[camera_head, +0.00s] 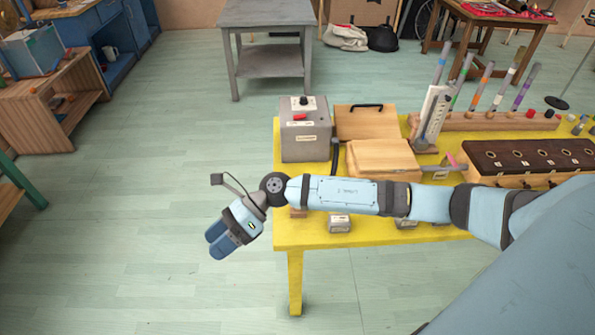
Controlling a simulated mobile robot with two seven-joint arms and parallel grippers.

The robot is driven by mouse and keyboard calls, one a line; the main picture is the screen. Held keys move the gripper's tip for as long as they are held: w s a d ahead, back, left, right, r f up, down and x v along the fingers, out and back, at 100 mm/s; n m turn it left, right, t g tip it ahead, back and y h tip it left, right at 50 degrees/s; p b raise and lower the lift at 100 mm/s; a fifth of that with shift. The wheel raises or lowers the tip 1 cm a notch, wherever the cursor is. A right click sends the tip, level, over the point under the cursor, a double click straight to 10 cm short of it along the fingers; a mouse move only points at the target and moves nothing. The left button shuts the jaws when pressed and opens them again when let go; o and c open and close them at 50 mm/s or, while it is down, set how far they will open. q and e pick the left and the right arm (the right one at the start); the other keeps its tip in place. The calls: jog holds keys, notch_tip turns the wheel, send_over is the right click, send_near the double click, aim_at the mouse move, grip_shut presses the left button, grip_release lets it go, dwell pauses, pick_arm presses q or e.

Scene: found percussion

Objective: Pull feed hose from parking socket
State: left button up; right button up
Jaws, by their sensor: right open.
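My right gripper (218,242) hangs over the floor, off the left edge of the yellow table (290,236), pointing down and to the left. Its blue fingers are open, and I see nothing held between them. A short dark upright piece (335,155) stands at the right side of the grey box (305,143); it may be the feed hose, but I cannot tell. I cannot make out a parking socket; my right forearm covers part of the table. My left gripper is out of view.
The grey box has a black knob and a red switch. Wooden boxes (383,157), a rack of coloured tubes (490,122) and a dark slab with holes (530,156) fill the table. Small blocks (339,224) lie near its front edge.

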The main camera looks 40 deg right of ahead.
jog(key=w+d+f+n+h+b, duration=0.1)
jog(key=w+d+n+h, duration=0.3)
jog(key=d, duration=0.5)
jog(key=w+d+n+h+b, duration=0.1)
jog(key=w+d+h, duration=0.3)
jog(key=d, duration=0.5)
jog(key=w+d+f+n+h+b, duration=0.1)
jog(key=w+d+n+h, duration=0.2)
jog(key=d+h, duration=0.5)
pick_arm(q)
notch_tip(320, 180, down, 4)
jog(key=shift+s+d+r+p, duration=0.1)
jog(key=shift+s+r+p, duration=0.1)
jog(key=shift+p, duration=0.1)
pick_arm(e)
jog(key=f, duration=0.4)
jog(key=d+f+y, duration=0.1)
jog(key=f, duration=0.3)
jog(key=f+y, duration=0.1)
jog(key=f, duration=0.4)
jog(key=shift+s+d+f+t, duration=0.1)
jog(key=shift+d+t, duration=0.2)
jog(key=shift+t, duration=0.1)
jog(key=c, duration=1)
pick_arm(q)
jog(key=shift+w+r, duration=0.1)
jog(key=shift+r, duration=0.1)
pick_arm(e)
jog(key=shift+r, duration=0.2)
